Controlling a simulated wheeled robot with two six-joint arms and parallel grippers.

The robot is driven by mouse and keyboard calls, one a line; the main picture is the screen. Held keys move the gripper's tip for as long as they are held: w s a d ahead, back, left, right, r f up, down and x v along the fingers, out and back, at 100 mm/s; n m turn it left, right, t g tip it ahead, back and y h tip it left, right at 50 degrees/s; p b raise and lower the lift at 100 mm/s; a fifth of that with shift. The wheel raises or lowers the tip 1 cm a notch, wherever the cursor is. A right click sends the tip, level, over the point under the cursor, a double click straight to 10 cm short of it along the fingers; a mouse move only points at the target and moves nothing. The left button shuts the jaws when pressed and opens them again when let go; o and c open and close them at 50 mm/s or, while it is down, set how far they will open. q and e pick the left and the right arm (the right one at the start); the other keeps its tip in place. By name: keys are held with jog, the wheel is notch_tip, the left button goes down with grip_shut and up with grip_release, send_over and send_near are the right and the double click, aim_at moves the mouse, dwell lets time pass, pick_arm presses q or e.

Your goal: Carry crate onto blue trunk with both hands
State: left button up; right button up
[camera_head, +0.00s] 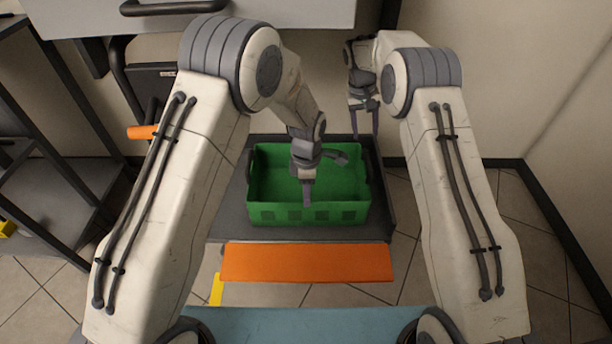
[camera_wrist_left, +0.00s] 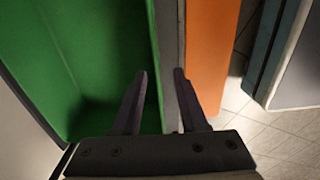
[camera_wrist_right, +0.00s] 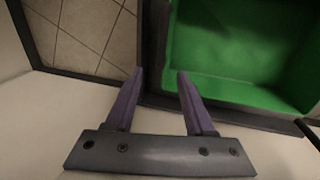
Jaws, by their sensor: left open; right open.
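The green crate (camera_head: 275,213), open-topped and apparently empty, sits upright on a dark platform (camera_head: 228,229). My left gripper (camera_head: 307,203) is open over the crate. In the left wrist view its fingers (camera_wrist_left: 158,85) are apart over the crate's near wall, one on the inner side and one on the outer; contact cannot be told. My right gripper (camera_head: 364,134) is open at the crate's far right. In the right wrist view its fingers (camera_wrist_right: 161,85) lie beside the crate (camera_wrist_right: 235,60), over the platform's edge. A blue surface (camera_head: 310,325), likely the trunk, shows at the bottom.
An orange board (camera_head: 305,263) lies between the platform and the blue surface. A dark shelf frame (camera_head: 60,175) stands at the left. A grey cabinet (camera_head: 270,12) is at the back. Tiled floor (camera_head: 530,260) is free at the right.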

pick_arm(q)
jog(key=shift+w+d, duration=0.15)
jog(key=shift+w, duration=0.15)
jog(key=shift+a, duration=0.25)
send_over(306, 225)
notch_tip(306, 225, down, 10)
jog(key=shift+w+f, duration=0.15)
jog(key=shift+f, duration=0.1)
pick_arm(e)
jog(key=f, duration=0.3)
jog(key=d+f, duration=0.1)
jog(key=f, duration=0.6)
jog(key=shift+w+d+f, duration=0.15)
jog(key=shift+w+d, duration=0.2)
jog(key=shift+d, duration=0.05)
pick_arm(q)
grip_shut()
pick_arm(e)
jog(key=c, duration=0.8)
grip_shut()
pick_arm(q)
jog(key=shift+r, duration=0.1)
pick_arm(e)
jog(key=shift+w, duration=0.1)
